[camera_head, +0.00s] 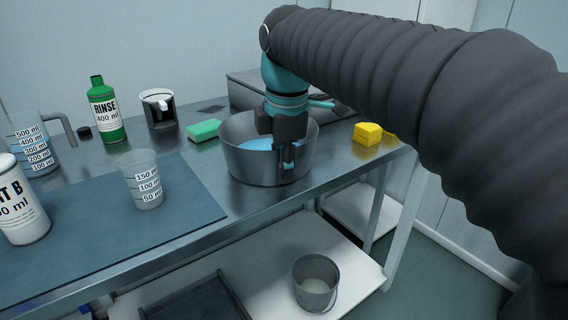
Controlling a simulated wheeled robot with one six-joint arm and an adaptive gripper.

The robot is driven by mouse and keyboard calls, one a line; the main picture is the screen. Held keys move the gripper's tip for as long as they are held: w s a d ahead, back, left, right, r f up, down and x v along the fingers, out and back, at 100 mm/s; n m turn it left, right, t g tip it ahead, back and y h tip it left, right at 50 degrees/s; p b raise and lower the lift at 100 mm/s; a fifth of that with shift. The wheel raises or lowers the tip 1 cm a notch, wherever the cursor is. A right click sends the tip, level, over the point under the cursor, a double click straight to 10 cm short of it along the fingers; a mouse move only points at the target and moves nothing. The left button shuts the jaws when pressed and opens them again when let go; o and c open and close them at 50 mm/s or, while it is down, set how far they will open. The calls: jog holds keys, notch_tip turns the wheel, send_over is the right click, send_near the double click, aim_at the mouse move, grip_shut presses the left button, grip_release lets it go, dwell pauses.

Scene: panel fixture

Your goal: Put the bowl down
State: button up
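The bowl (247,166) is a grey metal bowl with blue liquid inside. It is upright at the front edge of the steel table (340,150). I cannot tell whether its base touches the table top. My gripper (289,165) comes down from above at the bowl's front right wall, with dark fingers and a teal wrist. One finger part shows over the near rim. The gap between the fingers is not clear, so I cannot tell whether they are shut on the wall.
A green sponge (203,130) lies left of the bowl and a yellow block (367,134) lies right of it. A clear beaker (140,180) stands on the blue mat (90,240). A green RINSE bottle (106,112) stands behind. A bucket (316,284) is on the lower shelf.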

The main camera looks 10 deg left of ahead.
notch_tip(320, 180, up, 12)
jog(key=s+p, duration=0.1)
jog(key=shift+s+d, duration=0.35)
jog(key=shift+d, duration=0.1)
jog(key=shift+d, duration=0.1)
jog(key=d+f+m+t, duration=0.1)
jog(key=d+f+m, duration=0.3)
jog(key=d+m, duration=0.45)
jog(key=s+d+f+m+t, duration=0.1)
jog(key=s+d+f+m, duration=0.5)
jog(key=d+f+m, duration=0.2)
jog(key=s+d+f+m+t+h, duration=0.1)
jog(key=s+d+f+m+t, duration=0.1)
jog(key=s+d+f+m, duration=0.5)
jog(key=d+f, duration=0.4)
jog(key=f, duration=0.1)
jog(key=shift+f+m, duration=0.35)
